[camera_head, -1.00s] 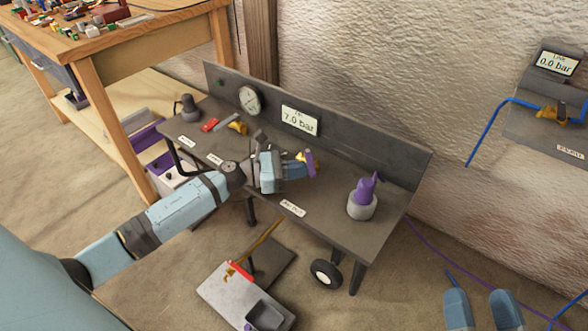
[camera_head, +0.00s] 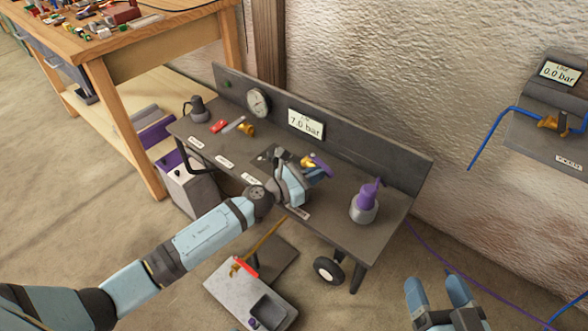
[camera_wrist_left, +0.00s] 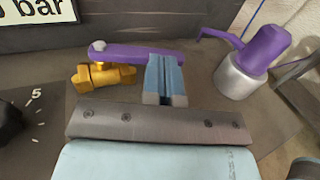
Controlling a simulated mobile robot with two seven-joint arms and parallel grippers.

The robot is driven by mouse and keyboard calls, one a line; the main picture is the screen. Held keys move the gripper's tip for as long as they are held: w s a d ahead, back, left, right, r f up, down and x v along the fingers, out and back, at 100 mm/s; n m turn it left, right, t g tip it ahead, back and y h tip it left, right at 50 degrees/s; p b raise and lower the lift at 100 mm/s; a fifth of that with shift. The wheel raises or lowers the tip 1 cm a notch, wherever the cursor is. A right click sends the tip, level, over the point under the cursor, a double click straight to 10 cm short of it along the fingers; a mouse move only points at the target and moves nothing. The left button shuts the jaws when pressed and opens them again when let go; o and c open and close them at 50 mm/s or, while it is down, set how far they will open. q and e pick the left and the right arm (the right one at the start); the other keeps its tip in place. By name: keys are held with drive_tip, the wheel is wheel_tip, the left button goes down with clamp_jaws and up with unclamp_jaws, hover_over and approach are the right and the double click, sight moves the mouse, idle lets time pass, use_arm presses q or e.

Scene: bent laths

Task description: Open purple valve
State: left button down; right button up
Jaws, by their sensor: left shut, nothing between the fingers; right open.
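The purple valve has a purple lever (camera_head: 322,168) on a brass body (camera_head: 307,162), on the grey bench. In the left wrist view the purple lever (camera_wrist_left: 135,54) lies crosswise above the brass body (camera_wrist_left: 105,76), its pivot end at left. My left gripper (camera_head: 308,180) is shut and empty beside the lever. In the left wrist view its fingers (camera_wrist_left: 165,78) overlap the lever's right part; I cannot tell whether they touch it. My right gripper (camera_head: 437,290) is open and empty at the bottom right, well away from the bench.
A purple-topped grey fitting (camera_head: 365,203) stands right of the valve. A gauge (camera_head: 258,102) and a "7.0 bar" display (camera_head: 306,125) are on the back panel. Another brass valve with a red handle (camera_head: 219,127) is further left. A wall panel display (camera_head: 564,71) reads "0.0 bar".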

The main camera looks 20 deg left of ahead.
use_arm(q)
drive_tip(key=shift+w+d, duration=0.45)
drive_tip(key=shift+d, duration=0.4)
use_arm(e)
drive_tip(key=shift+r, duration=0.1)
drive_tip(key=shift+a+r, duration=0.1)
drive_tip(key=shift+r, duration=0.05)
